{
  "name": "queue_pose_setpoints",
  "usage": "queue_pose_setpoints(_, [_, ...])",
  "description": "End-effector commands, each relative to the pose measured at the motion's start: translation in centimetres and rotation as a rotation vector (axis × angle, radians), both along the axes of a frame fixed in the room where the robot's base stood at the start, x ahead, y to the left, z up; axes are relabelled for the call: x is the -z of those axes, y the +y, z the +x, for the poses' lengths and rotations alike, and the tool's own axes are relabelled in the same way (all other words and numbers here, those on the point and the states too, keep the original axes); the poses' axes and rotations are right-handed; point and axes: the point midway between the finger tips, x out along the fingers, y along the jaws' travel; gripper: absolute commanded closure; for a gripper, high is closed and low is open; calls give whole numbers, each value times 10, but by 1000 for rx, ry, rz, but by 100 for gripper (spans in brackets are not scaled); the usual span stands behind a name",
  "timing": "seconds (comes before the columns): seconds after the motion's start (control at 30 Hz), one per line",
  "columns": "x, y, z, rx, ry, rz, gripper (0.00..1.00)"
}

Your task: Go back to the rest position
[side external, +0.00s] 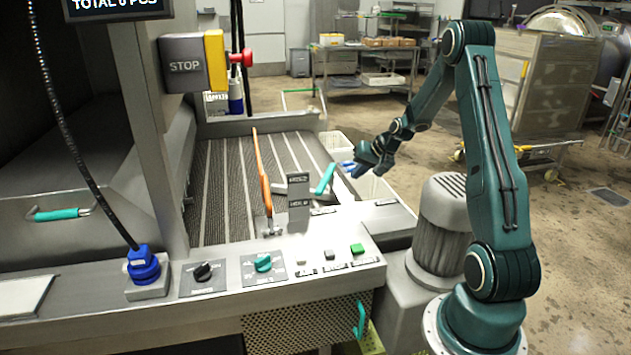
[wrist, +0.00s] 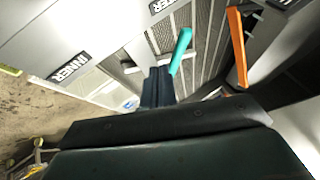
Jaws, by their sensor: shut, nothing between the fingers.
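My gripper (side external: 352,168) hangs at the right edge of the machine, above a white bin and close to the teal handle. Its fingers are together with nothing between them. In the wrist view the shut fingers (wrist: 157,88) show dark in the middle, beside the teal handle (wrist: 181,52). The teal handle (side external: 324,179) also stands tilted at the right of the belt in the side view. My arm is bent, with the elbow high and the forearm sloping down to the left.
An orange lever (side external: 262,170) rises over the ribbed belt (side external: 220,190). The control panel (side external: 290,265) has knobs and a green button (side external: 357,249). A STOP box (side external: 185,64) stands upper left. White bins (side external: 376,196) sit beside the machine. Open floor lies behind my arm.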

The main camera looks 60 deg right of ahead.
Motion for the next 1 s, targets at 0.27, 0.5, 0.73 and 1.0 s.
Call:
queue_pose_setpoints(0.27, [-3, 2, -1, -4, 1, -2, 100])
queue_pose_setpoints(0.5, [-24, 26, 7, -58, 19, -26, 100])
queue_pose_setpoints(0.73, [-67, 81, 14, -172, 58, -79, 100])
queue_pose_setpoints(1.0, [-118, 158, 5, -319, 106, -154, 100])
